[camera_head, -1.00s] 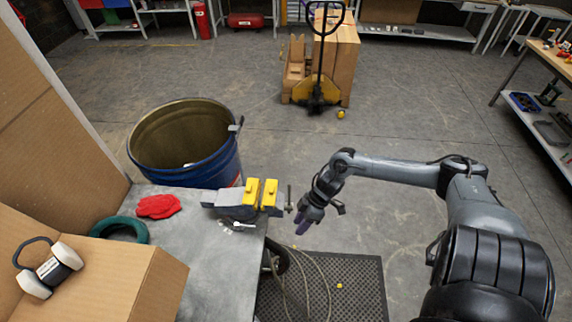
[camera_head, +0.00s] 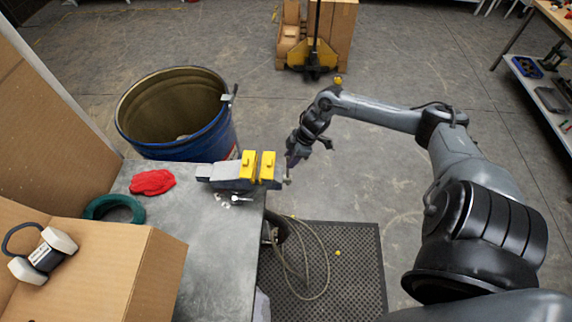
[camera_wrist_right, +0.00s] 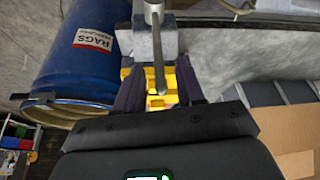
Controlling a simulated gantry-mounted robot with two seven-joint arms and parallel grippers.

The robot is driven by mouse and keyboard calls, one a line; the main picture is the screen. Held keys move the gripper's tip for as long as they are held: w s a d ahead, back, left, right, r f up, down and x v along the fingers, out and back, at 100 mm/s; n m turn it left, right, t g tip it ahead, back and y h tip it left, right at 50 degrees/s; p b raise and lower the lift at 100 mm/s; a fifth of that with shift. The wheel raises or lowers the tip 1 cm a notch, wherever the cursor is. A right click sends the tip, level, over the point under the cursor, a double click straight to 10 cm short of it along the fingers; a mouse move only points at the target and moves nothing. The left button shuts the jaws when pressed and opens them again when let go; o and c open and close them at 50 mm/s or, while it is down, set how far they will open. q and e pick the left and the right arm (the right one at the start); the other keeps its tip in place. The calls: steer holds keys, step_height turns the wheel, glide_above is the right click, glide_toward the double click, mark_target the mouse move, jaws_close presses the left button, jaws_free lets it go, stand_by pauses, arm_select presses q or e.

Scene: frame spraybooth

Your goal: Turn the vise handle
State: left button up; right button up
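The vise (camera_head: 225,172) sits at the right edge of the grey workbench, with yellow jaws (camera_head: 249,165). Its grey handle bar (camera_wrist_right: 158,60) shows in the right wrist view, running down from the screw end into the space between my fingers. My right gripper (camera_head: 291,160) is at the vise's right end, beside the handle. In the right wrist view, its two dark fingers (camera_wrist_right: 160,88) are spread, one on each side of the bar, with gaps visible. In the head view the gripper partly hides the handle. My left gripper is not in view.
A blue drum (camera_head: 180,142) marked RAGS stands behind the workbench (camera_head: 205,265). A red cloth (camera_head: 152,182), a green ring (camera_head: 105,207) and a cardboard box (camera_head: 135,280) are on the bench. A hose (camera_head: 325,275) hangs over the black floor mat (camera_head: 355,262).

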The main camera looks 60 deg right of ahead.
steer(key=shift+x, duration=2.4)
jaws_close()
